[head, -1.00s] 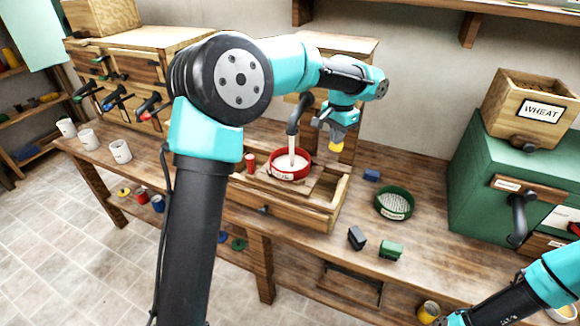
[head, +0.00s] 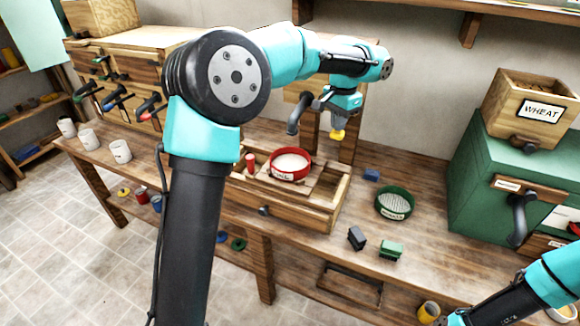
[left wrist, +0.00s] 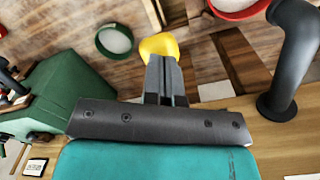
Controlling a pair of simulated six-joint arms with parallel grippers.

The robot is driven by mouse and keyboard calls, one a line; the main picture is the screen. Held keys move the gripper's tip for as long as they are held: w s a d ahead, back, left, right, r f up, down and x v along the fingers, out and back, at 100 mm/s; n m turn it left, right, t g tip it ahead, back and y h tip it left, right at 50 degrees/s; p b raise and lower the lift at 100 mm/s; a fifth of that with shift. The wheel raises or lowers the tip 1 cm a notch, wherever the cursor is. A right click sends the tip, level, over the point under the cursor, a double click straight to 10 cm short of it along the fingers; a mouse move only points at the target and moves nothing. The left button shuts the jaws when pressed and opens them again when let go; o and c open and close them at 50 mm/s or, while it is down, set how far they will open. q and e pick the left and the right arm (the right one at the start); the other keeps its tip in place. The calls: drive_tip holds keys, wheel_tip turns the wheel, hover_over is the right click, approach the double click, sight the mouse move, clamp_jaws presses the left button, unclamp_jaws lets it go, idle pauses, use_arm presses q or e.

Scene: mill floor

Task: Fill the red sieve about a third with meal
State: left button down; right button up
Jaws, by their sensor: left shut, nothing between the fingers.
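The red sieve (head: 291,176) stands on the wooden stand under the dark spout (head: 299,113), with pale meal (head: 291,163) spread inside it. No stream falls from the spout. My left gripper (head: 338,127) is shut and empty, right of the spout, with its tips at a yellow knob (head: 337,135). In the left wrist view the yellow knob (left wrist: 159,44) shows just beyond the fingertips; I cannot tell whether they touch. Part of the red sieve (left wrist: 240,12) and the spout (left wrist: 296,50) show there too. My right arm enters at lower right; its gripper is out of frame.
A green sieve (head: 394,204) stands on the bench to the right, near a blue block (head: 371,175), a dark block (head: 356,238) and a green block (head: 390,250). A green mill (head: 480,180) with a wheat box (head: 525,110) stands far right. White cups (head: 120,151) line the left.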

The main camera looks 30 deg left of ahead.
use_arm(q)
wheel_tip(320, 180, up, 4)
drive_tip(key=shift+r, duration=0.25)
idle(0.4)
